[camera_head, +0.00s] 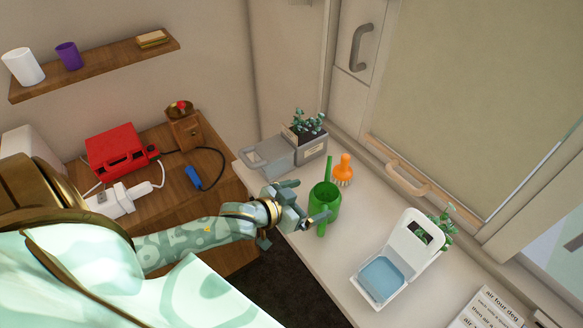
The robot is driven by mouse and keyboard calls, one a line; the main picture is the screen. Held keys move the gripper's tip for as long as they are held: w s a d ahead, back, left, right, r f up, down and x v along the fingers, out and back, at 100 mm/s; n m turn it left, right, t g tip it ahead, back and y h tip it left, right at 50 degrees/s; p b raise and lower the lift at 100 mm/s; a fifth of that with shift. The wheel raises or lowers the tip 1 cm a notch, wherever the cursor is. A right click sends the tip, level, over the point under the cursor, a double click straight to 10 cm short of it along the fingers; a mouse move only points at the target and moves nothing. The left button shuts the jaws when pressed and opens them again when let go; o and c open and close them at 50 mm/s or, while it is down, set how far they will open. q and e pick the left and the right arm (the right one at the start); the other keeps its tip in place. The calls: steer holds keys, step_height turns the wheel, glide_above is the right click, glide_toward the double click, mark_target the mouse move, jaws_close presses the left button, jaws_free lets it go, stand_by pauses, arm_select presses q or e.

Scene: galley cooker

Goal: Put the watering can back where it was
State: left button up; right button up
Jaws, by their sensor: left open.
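The green watering can (325,203) stands upright on the pale counter, near its front edge at the middle of the view. Its thin green spout or handle rises at the back. My left gripper (309,200) is just left of the can with its fingers apart, pointing toward it. One finger passes in front of the can's lower left side. I cannot tell whether the fingers touch it. My right gripper is out of view.
Behind the can are an orange brush (344,168), a grey tray (270,156) and a potted plant (307,127). A white holder with a blue basin (383,276) stands to the right. Bare counter (365,215) lies between. A wooden table (205,165) carries a red device (115,152).

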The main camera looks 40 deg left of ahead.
arm_select(q)
steer(key=v, duration=0.6)
steer(key=shift+s+p, duration=0.25)
steer(key=shift+p, duration=0.05)
steer(key=shift+a+r, duration=0.1)
steer(key=shift+r, duration=0.05)
stand_by(0.8)
